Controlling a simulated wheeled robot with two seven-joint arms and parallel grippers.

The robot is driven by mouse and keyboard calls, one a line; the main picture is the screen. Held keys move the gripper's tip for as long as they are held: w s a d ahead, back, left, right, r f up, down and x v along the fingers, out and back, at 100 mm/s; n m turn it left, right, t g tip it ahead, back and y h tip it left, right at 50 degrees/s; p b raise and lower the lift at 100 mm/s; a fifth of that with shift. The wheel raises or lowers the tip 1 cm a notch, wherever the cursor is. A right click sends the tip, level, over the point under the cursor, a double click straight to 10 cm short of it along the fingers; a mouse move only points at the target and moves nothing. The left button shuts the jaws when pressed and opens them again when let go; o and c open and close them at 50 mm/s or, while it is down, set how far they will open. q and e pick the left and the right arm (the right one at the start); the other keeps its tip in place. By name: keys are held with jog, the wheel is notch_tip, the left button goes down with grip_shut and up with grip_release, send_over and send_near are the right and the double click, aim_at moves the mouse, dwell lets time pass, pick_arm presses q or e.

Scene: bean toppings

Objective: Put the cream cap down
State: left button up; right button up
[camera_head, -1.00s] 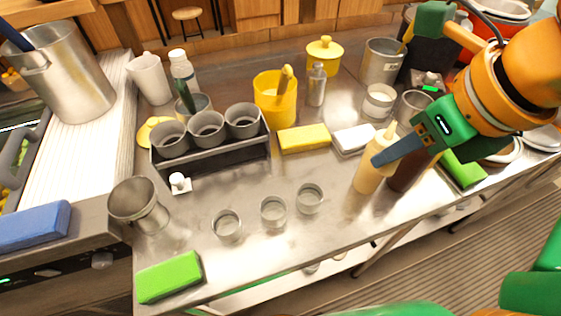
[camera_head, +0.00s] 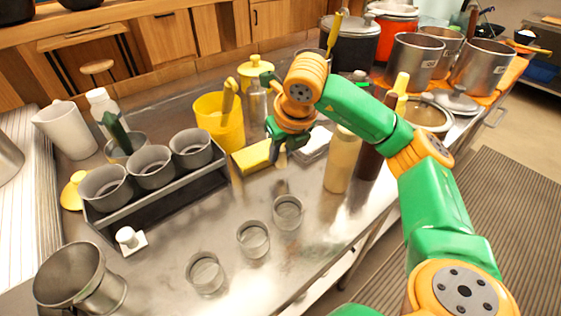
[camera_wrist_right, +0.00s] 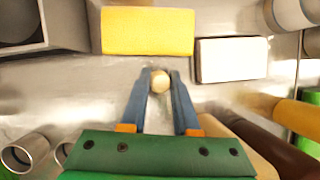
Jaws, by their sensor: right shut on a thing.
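My right gripper (camera_head: 277,156) is over the counter, left of the cream bottle (camera_head: 342,162) and beside the yellow sponge (camera_head: 252,156). In the right wrist view, its two blue fingers (camera_wrist_right: 160,92) are shut on the small round cream cap (camera_wrist_right: 160,81), held between the tips. In the head view I cannot make out the cap at the fingertips. My left gripper is out of view.
The yellow sponge (camera_wrist_right: 148,31) and a white block (camera_wrist_right: 232,59) lie just beyond the fingers. A brown bottle (camera_head: 370,150) stands right of the cream one. A rack with grey cups (camera_head: 160,205) is at left.

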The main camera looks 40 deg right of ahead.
aim_at(282, 157)
notch_tip(282, 157, down, 3)
jog(key=shift+f, duration=0.1)
jog(key=shift+f+b, duration=0.15)
jog(key=shift+b, duration=0.2)
jog(key=o, duration=0.9)
